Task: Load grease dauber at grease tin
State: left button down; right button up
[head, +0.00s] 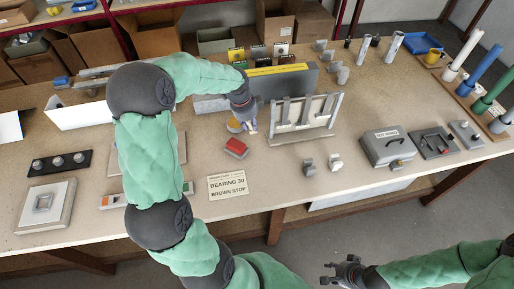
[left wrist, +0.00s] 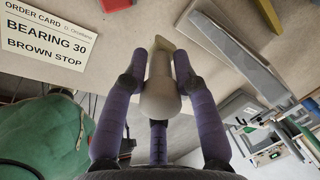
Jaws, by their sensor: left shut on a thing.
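In the head view the dauber is mostly hidden by the gripper. I cannot tell whether it touches the tin. My right gripper (head: 341,273) is empty and appears open, off the bench's front edge.
A metal-framed rack (head: 305,117) stands right of my left gripper. A long grey box (head: 285,82) stands behind.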

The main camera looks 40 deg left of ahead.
pick_arm(q)
jog(key=w+a+f+t, duration=0.1)
jog(key=w+a+f, duration=0.15)
jog(key=a, duration=0.55)
jog(key=w+a+f, duration=0.1)
jog(key=w+a, duration=0.2)
jog(key=a, duration=0.4)
jog(key=shift+w+f+b, duration=0.1)
jog(key=shift+f+b, duration=1.05)
jog(key=shift+f, duration=1.75)
jog(key=shift+f+b, duration=0.5)
jog(key=shift+f, duration=0.05)
notch_tip(320, 180, up, 7)
jog(key=p, duration=0.2)
